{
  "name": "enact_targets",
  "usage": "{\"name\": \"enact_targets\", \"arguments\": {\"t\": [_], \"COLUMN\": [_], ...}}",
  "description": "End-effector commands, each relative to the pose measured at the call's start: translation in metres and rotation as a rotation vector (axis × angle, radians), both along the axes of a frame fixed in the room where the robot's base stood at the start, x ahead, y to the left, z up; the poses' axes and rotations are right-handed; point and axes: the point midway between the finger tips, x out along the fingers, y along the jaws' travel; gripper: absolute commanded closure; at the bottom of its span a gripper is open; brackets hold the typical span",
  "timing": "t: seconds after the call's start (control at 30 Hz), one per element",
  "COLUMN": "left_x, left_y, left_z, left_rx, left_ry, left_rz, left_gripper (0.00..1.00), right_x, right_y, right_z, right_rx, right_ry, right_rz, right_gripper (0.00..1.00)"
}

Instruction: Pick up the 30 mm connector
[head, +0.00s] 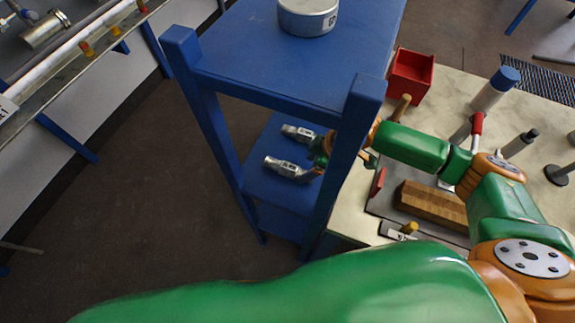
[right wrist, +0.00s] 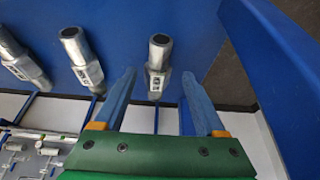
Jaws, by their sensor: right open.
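Metal connectors with small labels lie on the blue lower shelf. Two show in the head view, a rear one (head: 299,133) and a front one (head: 285,167). The right wrist view shows three: a left one (right wrist: 22,62), a middle one (right wrist: 82,58) and a right one (right wrist: 158,62). The labels are too small to read, so I cannot tell which is 30 mm. My right gripper (head: 318,160) is at the shelf, partly hidden by a blue post. Its open fingers (right wrist: 158,78) point at the right connector, which shows between their tips. My left gripper is out of view.
The blue rack's posts (head: 352,150) and top shelf (head: 250,45) stand close around my right arm. A round metal vessel (head: 307,17) sits on top. The bench at right holds a red bin (head: 410,76), a wooden block (head: 432,206) and a blue-capped bottle (head: 495,88).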

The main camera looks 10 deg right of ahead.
Motion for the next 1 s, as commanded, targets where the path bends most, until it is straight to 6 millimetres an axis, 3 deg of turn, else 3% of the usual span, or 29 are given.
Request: {"name": "enact_targets", "arguments": {"t": [0.2,0.47,0.77,1.0], "left_x": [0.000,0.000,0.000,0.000], "left_y": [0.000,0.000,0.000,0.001], "left_z": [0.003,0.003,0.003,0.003], "left_rx": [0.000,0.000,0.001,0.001], "left_ry": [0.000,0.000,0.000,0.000], "left_rz": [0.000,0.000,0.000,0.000], "left_gripper": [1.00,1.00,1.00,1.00], "right_x": [0.007,0.009,0.009,0.010], "right_y": [0.009,0.010,0.010,0.010], "right_z": [-0.040,-0.047,-0.047,-0.046], "right_rx": [0.000,-0.001,-0.001,0.001], "right_ry": [0.004,0.003,0.002,0.001], "right_rz": [-0.005,-0.007,-0.008,-0.008], "right_gripper": [0.27,0.27,1.00,1.00]}}
